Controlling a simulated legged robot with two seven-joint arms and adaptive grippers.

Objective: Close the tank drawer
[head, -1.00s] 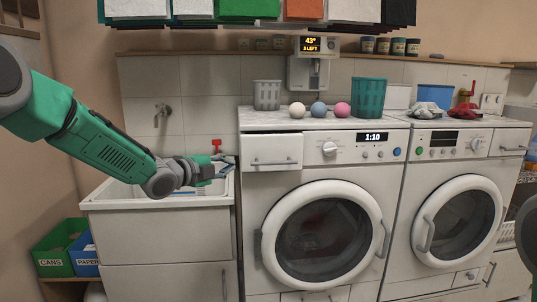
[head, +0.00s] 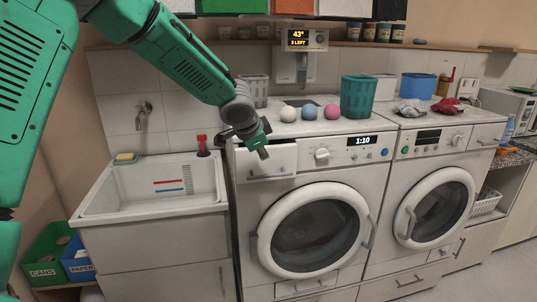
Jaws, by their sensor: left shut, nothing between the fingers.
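The drawer (head: 280,161) at the top left of the left machine (head: 345,175) has a white front with a grey bar handle. Its front stands out from the panel, so it looks partly open. My left gripper (head: 262,152) is shut and empty, pointing down in front of the drawer's upper edge. It hides part of the drawer's front and top; I cannot tell whether it touches. The right machine (head: 452,150) has another drawer (head: 489,134) at its top right, with a bar handle. My right gripper is not in view.
On the machine tops are several balls (head: 310,112), a teal basket (head: 357,98), a blue tub (head: 418,86) and gloves (head: 414,108). Bins (head: 48,263) stand low at left.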

